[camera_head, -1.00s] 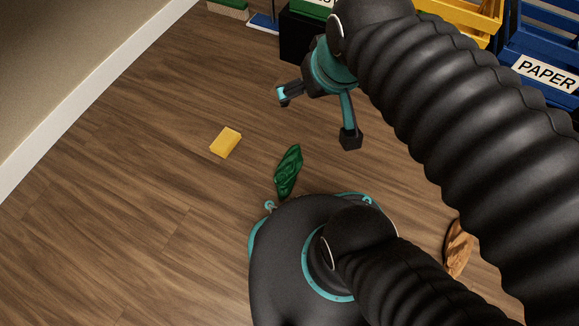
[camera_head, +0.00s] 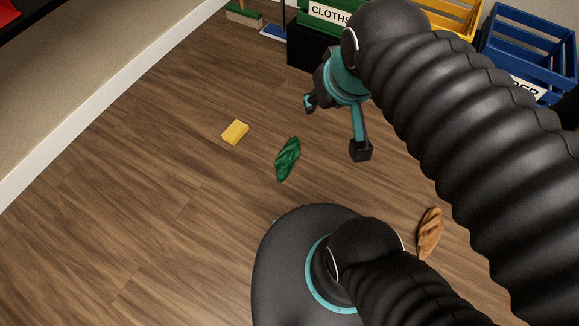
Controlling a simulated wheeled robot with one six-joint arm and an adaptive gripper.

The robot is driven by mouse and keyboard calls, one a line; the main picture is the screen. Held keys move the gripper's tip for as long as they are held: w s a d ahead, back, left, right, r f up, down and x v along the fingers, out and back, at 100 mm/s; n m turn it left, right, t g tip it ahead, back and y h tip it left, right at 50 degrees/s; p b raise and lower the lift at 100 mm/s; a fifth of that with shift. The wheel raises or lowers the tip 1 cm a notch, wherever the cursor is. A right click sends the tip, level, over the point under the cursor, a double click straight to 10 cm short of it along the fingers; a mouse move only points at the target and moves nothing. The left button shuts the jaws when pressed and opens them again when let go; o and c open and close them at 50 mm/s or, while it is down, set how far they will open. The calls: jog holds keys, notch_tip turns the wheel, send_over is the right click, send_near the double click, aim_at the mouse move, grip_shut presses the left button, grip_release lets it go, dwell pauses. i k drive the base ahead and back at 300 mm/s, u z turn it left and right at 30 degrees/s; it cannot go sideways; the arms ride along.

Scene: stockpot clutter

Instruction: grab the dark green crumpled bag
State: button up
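The dark green crumpled bag (camera_head: 287,160) lies on the wooden floor, left of centre, just beyond my round dark base. It is fully visible and nothing touches it. My gripper (camera_head: 334,126) is up and to the right of the bag in the picture. Its two fingers are spread wide apart, with nothing between them. The gripper appears to be above the floor, apart from the bag.
A yellow block (camera_head: 235,132) lies left of the bag. A brown crumpled item (camera_head: 430,233) lies at right. A green crate labelled CLOTHS (camera_head: 335,22), a yellow crate (camera_head: 452,14) and a blue crate (camera_head: 528,45) stand at the back. Floor at left is clear.

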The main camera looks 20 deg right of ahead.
aim_at(284, 162)
jog(key=u, duration=1.95)
jog(key=i, duration=2.8)
jog(key=z, duration=4.1)
